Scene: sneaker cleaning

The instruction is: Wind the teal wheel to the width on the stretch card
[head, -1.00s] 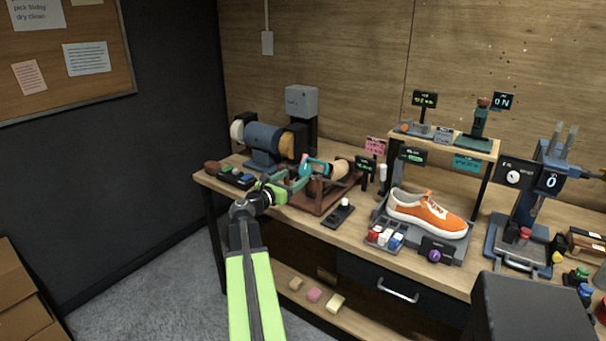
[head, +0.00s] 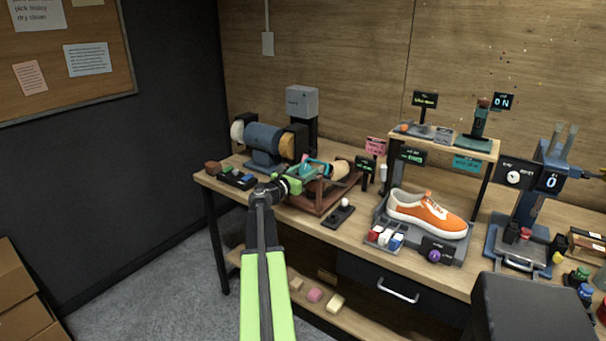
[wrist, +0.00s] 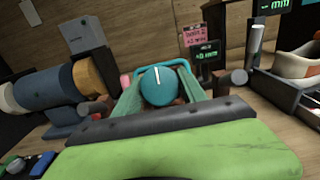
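The teal wheel (wrist: 158,86) faces me in the wrist view, a round knob with a white mark near the top. A teal loop shows behind it. In the head view, the teal parts of the stretcher (head: 313,169) sit on its brown stand (head: 318,205); the wheel is largely hidden by my gripper (head: 290,184). My gripper is at the wheel, with green-teal pieces on both sides of it in the wrist view. Whether the fingers press on it is unclear. The pink stretch card (wrist: 198,35) seems to read "WIDE 2", its smaller line blurred. The small display (wrist: 207,55) below it seems to read +0 mm.
A blue buffing machine (head: 263,140) stands left of the stretcher. A tray of small blocks (head: 238,178) lies near the left edge. A small black switch-like device (head: 339,214) is to the right. The orange sneaker (head: 428,212) sits on a stand farther right.

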